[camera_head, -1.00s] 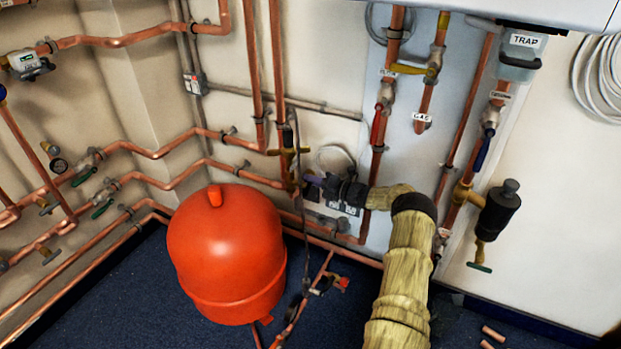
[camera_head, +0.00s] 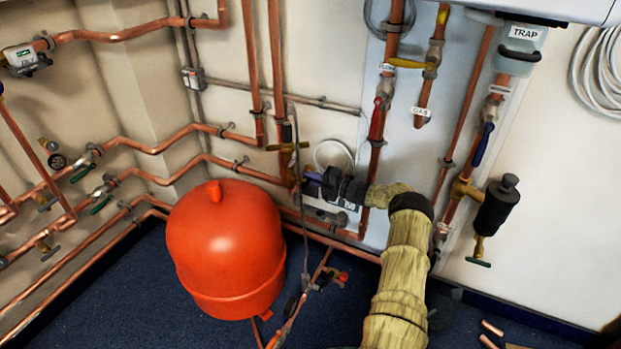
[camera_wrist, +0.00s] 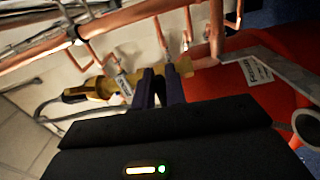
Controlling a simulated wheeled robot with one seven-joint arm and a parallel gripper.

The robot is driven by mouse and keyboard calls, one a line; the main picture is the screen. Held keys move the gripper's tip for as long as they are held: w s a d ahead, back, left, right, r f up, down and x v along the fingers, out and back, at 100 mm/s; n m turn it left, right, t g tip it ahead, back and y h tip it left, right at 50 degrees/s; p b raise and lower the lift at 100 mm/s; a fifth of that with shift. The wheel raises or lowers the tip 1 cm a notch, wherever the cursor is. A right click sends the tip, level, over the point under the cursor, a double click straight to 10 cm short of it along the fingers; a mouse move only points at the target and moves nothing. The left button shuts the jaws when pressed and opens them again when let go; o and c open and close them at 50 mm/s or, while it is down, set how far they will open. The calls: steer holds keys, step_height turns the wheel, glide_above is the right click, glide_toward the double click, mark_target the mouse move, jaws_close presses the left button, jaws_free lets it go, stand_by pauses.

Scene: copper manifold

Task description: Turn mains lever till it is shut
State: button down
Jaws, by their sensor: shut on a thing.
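A brass valve (camera_head: 288,147) sits on the upright copper pipes behind the red tank. My gripper (camera_head: 309,183) reaches it from the right, just below its yellow crossbar, with its purple fingers at the valve's lower part. In the wrist view, my gripper (camera_wrist: 161,76) is shut, its two dark fingers close together against the brass valve body (camera_wrist: 184,66). The mains lever is mostly hidden between and behind the fingers, so its exact angle cannot be told.
The red tank (camera_head: 225,245) stands close below and left of my gripper. A red lever (camera_head: 377,118), a yellow gas lever (camera_head: 406,63) and a blue lever (camera_head: 483,145) are on pipes to the right. A thin hose (camera_head: 303,235) hangs by the tank.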

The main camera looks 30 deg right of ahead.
steer(key=shift+f, duration=0.15)
steer(key=c, duration=1.5)
jaws_free()
steer(key=shift+o, duration=0.2)
